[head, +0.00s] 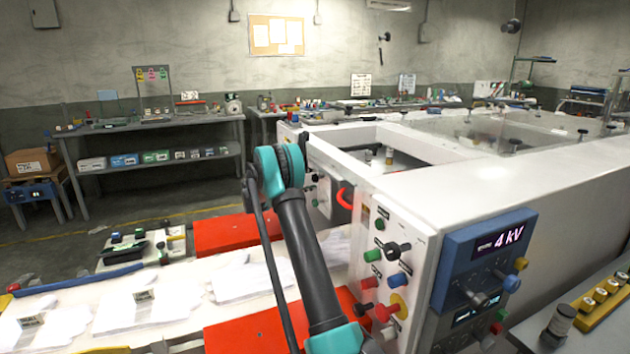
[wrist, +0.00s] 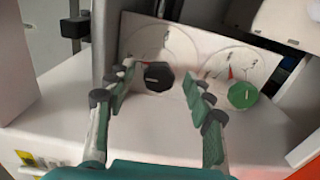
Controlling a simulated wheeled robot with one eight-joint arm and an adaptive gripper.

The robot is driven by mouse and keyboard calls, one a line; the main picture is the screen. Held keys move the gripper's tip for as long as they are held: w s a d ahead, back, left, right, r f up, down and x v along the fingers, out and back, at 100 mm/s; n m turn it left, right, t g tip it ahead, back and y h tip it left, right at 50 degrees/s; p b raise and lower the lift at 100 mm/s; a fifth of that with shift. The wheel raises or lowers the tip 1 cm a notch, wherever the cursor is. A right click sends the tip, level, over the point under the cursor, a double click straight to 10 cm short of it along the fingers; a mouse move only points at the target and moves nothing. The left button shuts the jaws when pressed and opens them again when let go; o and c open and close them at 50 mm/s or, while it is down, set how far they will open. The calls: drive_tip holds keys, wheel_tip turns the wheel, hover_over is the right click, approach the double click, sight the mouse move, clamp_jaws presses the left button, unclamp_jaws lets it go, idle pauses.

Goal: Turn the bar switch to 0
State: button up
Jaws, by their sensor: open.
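In the wrist view a black knob (wrist: 158,78) with a light mark on its face sits in front of a round dial plate (wrist: 162,42). I take it as the bar switch, but no label on it is readable. My gripper (wrist: 160,73) is open, its fingers on either side of the black knob, with visible gaps. I cannot tell how deep the fingertips reach. A green knob (wrist: 243,95) with a similar dial (wrist: 232,62) is to the right. In the head view my gripper is hidden.
A grey post with a black clamp (wrist: 75,27) stands left of the dials. In the head view, the white machine (head: 490,180) carries a panel of coloured knobs (head: 392,265) and a blue 4 kV display box (head: 485,270). White gloves (head: 130,305) lie on the front conveyor.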

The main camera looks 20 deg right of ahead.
drive_tip(key=a, duration=0.9)
drive_tip(key=shift+s+a, duration=0.15)
drive_tip(key=shift+a, duration=0.05)
drive_tip(key=shift+s, duration=0.1)
drive_tip(key=s+f+n+t+y, duration=0.1)
drive_tip(key=s+f+t+y, duration=0.15)
drive_tip(key=s+y, duration=1.3)
drive_tip(key=s+a+f, duration=0.4)
drive_tip(key=s, duration=0.7)
drive_tip(key=s+a+f+m+y, duration=0.1)
drive_tip(key=s+a+f, duration=0.2)
drive_tip(key=s, duration=0.9)
drive_tip(key=s+a+f+t+y, duration=0.1)
drive_tip(key=s+a+f, duration=0.3)
drive_tip(key=s, duration=0.8)
drive_tip(key=shift+s+a+f+m+y, duration=0.1)
drive_tip(key=shift+a+f+m+y, duration=0.1)
drive_tip(key=shift+a, duration=0.45)
drive_tip(key=shift+s+a+f+m+y, duration=0.1)
drive_tip(key=shift+a+f, duration=0.05)
drive_tip(key=shift+a, duration=0.45)
